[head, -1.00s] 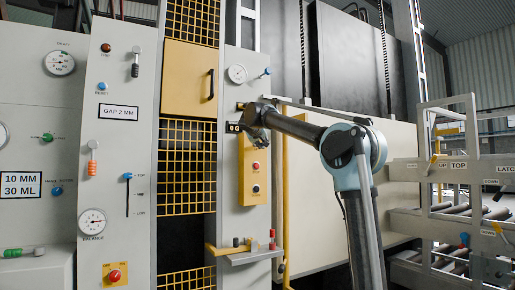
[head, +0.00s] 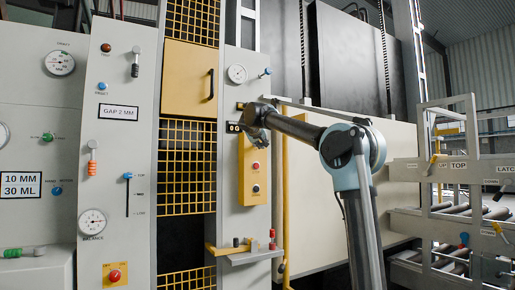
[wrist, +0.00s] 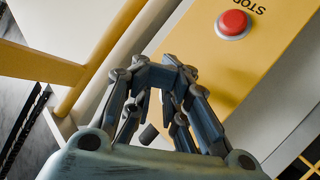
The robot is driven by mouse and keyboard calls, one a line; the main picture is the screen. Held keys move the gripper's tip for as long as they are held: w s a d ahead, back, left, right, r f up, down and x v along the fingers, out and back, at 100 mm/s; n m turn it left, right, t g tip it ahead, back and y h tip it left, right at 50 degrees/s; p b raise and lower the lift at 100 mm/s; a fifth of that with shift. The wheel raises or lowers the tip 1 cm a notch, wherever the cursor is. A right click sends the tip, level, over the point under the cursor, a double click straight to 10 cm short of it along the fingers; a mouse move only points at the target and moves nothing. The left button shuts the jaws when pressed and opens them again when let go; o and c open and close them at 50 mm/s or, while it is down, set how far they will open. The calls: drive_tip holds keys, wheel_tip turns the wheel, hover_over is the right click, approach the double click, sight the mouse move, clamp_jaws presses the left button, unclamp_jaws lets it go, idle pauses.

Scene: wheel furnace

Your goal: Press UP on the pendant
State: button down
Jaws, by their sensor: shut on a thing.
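The pendant (head: 254,170) is a yellow upright box on a grey panel, with a red button (head: 255,166) and a darker button (head: 256,188) below it. My gripper (head: 246,131) is at the pendant's upper end in the head view and covers that part. In the wrist view, the pendant's yellow face (wrist: 240,60) shows a red STOP button (wrist: 233,24), with its label upside down. My gripper (wrist: 170,70) has its fingers drawn together over the pendant's lower picture edge. What lies between them is hidden. I cannot see the UP button.
A small dark box (head: 234,127) is just left of my gripper. A yellow vertical pipe (head: 285,210) runs right of the panel. A small shelf (head: 250,257) with knobs juts out below the pendant. A yellow mesh guard (head: 186,165) stands to the left.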

drive_tip(key=shift+w+a, duration=0.1)
idle(0.5)
drive_tip(key=shift+w+a+r, duration=0.1)
drive_tip(key=shift+w+a, duration=0.1)
